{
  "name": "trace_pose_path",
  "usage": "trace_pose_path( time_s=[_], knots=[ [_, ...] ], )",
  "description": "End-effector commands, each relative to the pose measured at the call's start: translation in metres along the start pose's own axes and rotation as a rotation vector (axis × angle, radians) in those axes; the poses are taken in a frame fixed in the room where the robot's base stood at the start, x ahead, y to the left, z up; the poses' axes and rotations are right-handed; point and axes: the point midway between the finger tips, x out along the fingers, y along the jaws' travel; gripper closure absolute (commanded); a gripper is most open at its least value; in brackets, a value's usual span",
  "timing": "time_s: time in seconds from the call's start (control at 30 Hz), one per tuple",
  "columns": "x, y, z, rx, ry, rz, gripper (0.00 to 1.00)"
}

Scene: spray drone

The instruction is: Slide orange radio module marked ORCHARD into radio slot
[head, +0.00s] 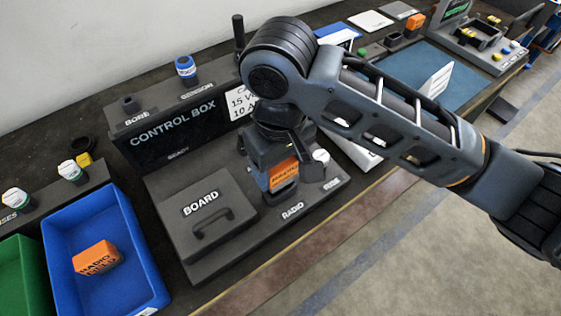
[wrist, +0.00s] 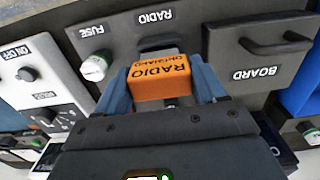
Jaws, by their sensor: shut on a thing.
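The orange radio module marked RADIO ORCHARD (head: 284,173) is held in my gripper over the RADIO part of the control box's low panel. It also shows in the wrist view (wrist: 160,78), between the two blue fingers of my gripper (wrist: 163,85). In the head view my gripper (head: 272,170) points down, shut on the module. The RADIO label (head: 293,211) lies just in front of it on the panel. The radio slot itself is hidden behind the module and gripper. I cannot tell whether the module's lower end is inside the slot.
A BOARD cover with a handle (head: 208,212) lies left of the module, and a white-topped fuse (head: 321,157) stands close on its right. A blue bin (head: 103,303) holds another orange radio module (head: 97,257). The control box (head: 180,125) rises behind.

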Motion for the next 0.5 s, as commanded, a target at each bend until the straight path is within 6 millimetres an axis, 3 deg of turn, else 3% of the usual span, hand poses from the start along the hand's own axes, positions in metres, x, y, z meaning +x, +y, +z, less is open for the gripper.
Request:
trace_pose_path(
  time_s=[0.5],
  knots=[
    [0.013,0.0,0.0,0.001,0.0,-0.001,0.79]
  ],
)
